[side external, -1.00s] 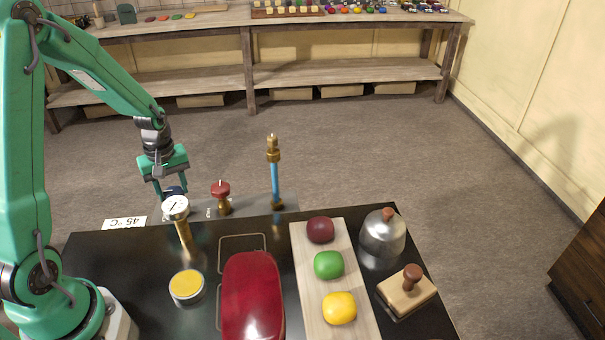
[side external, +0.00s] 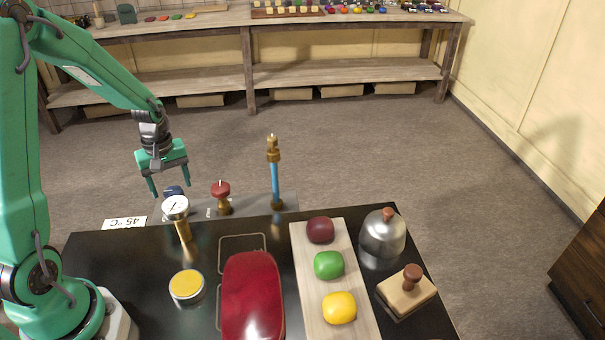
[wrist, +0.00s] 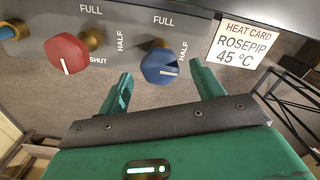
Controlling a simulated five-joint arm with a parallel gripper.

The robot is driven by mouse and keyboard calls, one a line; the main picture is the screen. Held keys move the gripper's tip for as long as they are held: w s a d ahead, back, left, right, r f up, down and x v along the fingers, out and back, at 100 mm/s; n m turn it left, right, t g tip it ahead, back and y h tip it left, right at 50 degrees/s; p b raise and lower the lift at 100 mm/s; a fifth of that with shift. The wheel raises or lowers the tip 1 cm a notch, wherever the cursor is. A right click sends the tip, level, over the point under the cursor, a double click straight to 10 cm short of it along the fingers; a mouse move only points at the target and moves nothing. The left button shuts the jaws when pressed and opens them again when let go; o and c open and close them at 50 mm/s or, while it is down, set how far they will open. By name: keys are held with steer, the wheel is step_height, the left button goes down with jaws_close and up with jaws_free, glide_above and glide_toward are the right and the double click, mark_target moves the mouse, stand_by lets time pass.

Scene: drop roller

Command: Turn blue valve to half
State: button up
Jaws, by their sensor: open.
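The blue valve (wrist: 160,66) is a round knob with a white pointer line. In the wrist view that line points to the right, just below the printed HALF label (wrist: 183,50); FULL is printed above. Its SHUT label does not show. My gripper (wrist: 162,76) is open, with one finger at each side of the knob in the wrist view and a gap to each. In the side view my gripper (side external: 170,186) hangs over the blue valve (side external: 173,191), which is partly hidden behind the gauge.
A red valve (wrist: 67,53) sits beside the blue one. A dial gauge (side external: 176,208) and a blue pipe with brass fittings (side external: 275,182) stand close by.

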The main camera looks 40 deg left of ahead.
mark_target(173, 190)
steer(key=shift+r, duration=3.1)
steer(key=shift+d+r+m, duration=0.3)
steer(key=shift+d+r, duration=0.1)
steer(key=shift+r, duration=0.15)
steer(key=s+d+r+m+t, duration=0.5)
steer(key=s+d+r+m, duration=0.6)
steer(key=d+r+m, duration=0.2)
steer(key=shift+s+d+r+t, duration=0.3)
steer(key=shift+s+d, duration=0.1)
steer(key=shift+d, duration=0.6)
